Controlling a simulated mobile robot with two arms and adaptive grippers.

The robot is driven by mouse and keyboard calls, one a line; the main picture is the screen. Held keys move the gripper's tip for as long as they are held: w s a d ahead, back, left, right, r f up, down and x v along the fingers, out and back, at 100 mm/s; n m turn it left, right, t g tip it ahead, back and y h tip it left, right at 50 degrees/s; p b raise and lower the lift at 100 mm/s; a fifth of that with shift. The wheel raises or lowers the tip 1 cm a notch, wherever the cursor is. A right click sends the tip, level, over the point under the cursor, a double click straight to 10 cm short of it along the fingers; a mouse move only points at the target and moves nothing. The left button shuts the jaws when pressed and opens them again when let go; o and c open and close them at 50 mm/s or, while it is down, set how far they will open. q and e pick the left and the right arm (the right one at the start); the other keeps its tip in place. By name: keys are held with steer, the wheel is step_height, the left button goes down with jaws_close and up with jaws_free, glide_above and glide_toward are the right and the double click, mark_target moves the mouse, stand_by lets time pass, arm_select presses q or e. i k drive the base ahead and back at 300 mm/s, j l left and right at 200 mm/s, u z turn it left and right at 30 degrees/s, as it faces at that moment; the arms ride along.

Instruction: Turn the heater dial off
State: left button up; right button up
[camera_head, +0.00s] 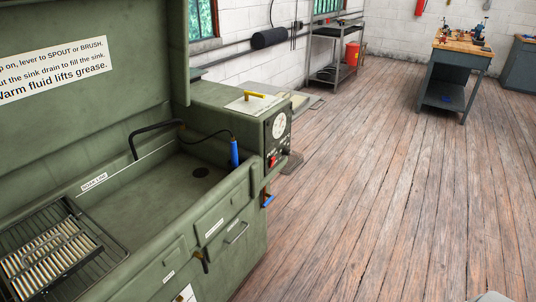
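A green parts washer (235,262) with its lid raised fills the left side. A control box stands at its right end, and its front panel (267,139) is seen at a steep angle. A round white face (279,125) sits high on this panel, and a red switch (272,162) sits low on it. Which part is the heater dial, and where it is set, is too small to tell. Neither of my grippers is in view. A small pale piece at the bottom right edge cannot be made out.
The open basin holds a wire rack (60,250) and a blue brush (234,153) on a hose. A blue-handled valve (268,201) sticks out at the front right. The wooden floor (400,190) right of the washer is clear. A workbench (445,85) and shelf stand farther back.

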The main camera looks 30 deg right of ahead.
mark_target(287, 152)
steer(key=l+u, duration=0.15)
steer(key=u, duration=0.2)
steer(key=i+l+u, duration=0.1)
steer(key=l+u, duration=0.15)
steer(key=u, duration=0.15)
steer(key=l+u, duration=0.15)
steer(key=u, duration=0.2)
steer(key=l+u, duration=0.2)
steer(key=l, duration=0.25)
steer(key=k+l+u, duration=0.15)
steer(key=l, duration=0.3)
steer(key=l+u, duration=0.2)
steer(key=l, duration=0.25)
steer(key=k+l+u, duration=0.15)
steer(key=l, duration=0.25)
steer(key=k+l+u, duration=0.2)
steer(key=l, duration=0.25)
